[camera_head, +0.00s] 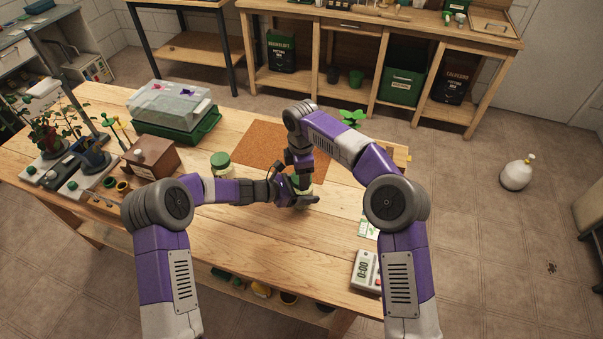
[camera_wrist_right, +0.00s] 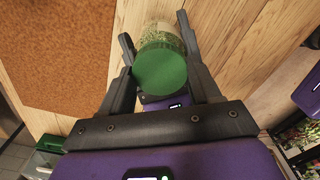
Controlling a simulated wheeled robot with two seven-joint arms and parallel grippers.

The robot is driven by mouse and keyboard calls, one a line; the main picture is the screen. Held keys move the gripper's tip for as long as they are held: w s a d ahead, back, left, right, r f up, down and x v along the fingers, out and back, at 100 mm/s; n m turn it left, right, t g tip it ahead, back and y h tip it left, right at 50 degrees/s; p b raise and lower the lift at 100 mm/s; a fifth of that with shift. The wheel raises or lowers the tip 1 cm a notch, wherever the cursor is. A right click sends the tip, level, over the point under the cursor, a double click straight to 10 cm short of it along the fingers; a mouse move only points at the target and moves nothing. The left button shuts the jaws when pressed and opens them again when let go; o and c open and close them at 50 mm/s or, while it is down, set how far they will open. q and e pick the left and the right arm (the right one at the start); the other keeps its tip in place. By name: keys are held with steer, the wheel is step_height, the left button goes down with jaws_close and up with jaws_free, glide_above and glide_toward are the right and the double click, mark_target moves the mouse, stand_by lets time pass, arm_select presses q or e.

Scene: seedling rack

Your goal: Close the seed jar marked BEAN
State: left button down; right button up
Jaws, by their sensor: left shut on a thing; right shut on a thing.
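A glass seed jar with a green lid (camera_wrist_right: 160,68) is between my right gripper's fingers (camera_wrist_right: 153,30) in the right wrist view. Its clear body (camera_wrist_right: 162,34) shows pale green contents; no label can be read. In the head view the jar (camera_head: 304,184) is mostly hidden by my two grippers. My left gripper (camera_head: 299,195) comes in from the left, low over the table, and is shut on the jar's body. My right gripper (camera_head: 299,168) points down from above, shut around the lid. Whether the lid sits fully down cannot be told.
Another green-lidded jar (camera_head: 221,164) stands left of my left gripper. A brown mat (camera_head: 258,143) lies behind the grippers. A wooden box (camera_head: 150,158), a lidded green tray (camera_head: 204,131) and potted seedlings are at the left. A timer (camera_head: 366,270) lies front right. The front middle of the table is clear.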

steer(key=m, duration=0.6)
steer(key=o, duration=1.2)
steer(key=shift+r, duration=2.3)
steer(key=shift+s, duration=0.1)
steer(key=shift+c, duration=0.5)
